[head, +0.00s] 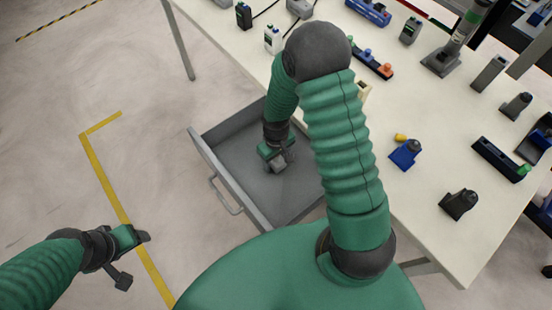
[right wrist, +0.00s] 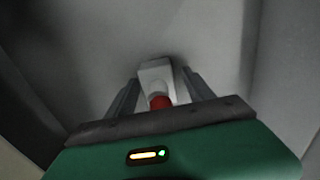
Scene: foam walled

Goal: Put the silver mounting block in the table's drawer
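The silver mounting block (right wrist: 154,72) is a pale grey piece with a red-orange part on the side towards my right gripper. In the right wrist view it sits between the two fingers of my right gripper (right wrist: 160,84), which look closed on it. In the head view my right gripper (head: 280,163) reaches down inside the open drawer (head: 236,126), close to its grey floor; the block is mostly hidden there. I cannot tell whether the block touches the floor. My left gripper (head: 136,260) is open and empty, low on the left, away from the table (head: 415,195).
The drawer is pulled out from the table's left side, its handle (head: 226,196) facing lower left. On the tabletop stand a blue piece (head: 405,154), a dark block (head: 458,204), a black tray (head: 500,160) and several other parts. The floor at left is clear, with yellow tape (head: 108,183).

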